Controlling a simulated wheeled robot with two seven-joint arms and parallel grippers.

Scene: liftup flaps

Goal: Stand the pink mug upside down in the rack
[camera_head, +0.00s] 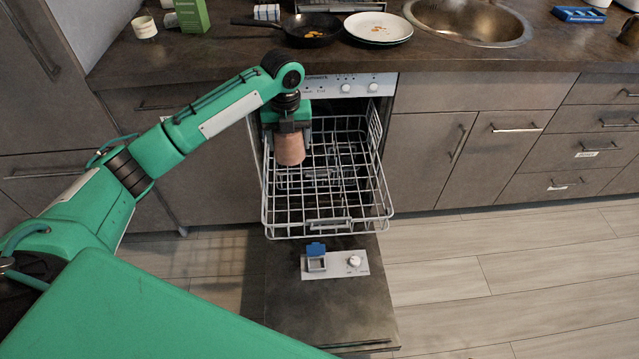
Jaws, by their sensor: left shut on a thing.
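The pink mug (290,151) hangs below my left gripper (288,128), which is shut on it. The mug is over the left rear part of the white wire rack (328,222). From this angle I cannot tell whether it touches the rack's wires. Its wider-looking end faces up toward the gripper, and the fingertips are partly hidden. The rack is pulled out of the open dishwasher and looks otherwise empty. My right gripper is not in view.
The open dishwasher door (325,310) lies low in front, with a blue-lidded dispenser (316,255). On the counter above are a black pan (312,30), a white plate (378,28) and a sink (470,20). The floor to the right is clear.

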